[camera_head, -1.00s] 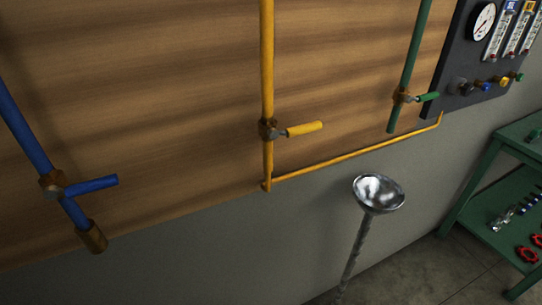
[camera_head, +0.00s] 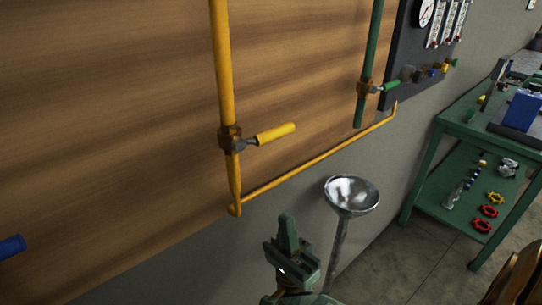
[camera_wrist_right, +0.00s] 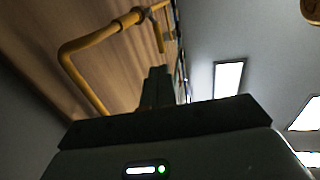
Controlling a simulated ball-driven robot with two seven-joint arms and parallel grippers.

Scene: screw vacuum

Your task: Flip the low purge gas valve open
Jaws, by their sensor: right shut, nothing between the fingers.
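A yellow pipe (camera_head: 222,70) runs down the wooden board with a brass valve body (camera_head: 230,137) on it. Its yellow handle (camera_head: 275,133) sticks out sideways to the right, across the pipe. A green pipe (camera_head: 373,45) has a brass valve (camera_head: 367,88) with a green handle (camera_head: 390,85), also sideways. A blue handle (camera_head: 12,246) shows at the left edge. I cannot tell which valve is the low purge one. My right gripper (camera_head: 287,232) is shut and empty, below the yellow handle and apart from it. In the wrist view the fingers (camera_wrist_right: 157,84) point toward the yellow pipe (camera_wrist_right: 85,48).
A metal funnel-shaped bowl (camera_head: 351,194) on a post stands just right of my right gripper. A dark gauge panel (camera_head: 402,60) is at the upper right. A green shelf table (camera_head: 430,170) with several small parts stands at the right. The yellow pipe's lower run slants across the board.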

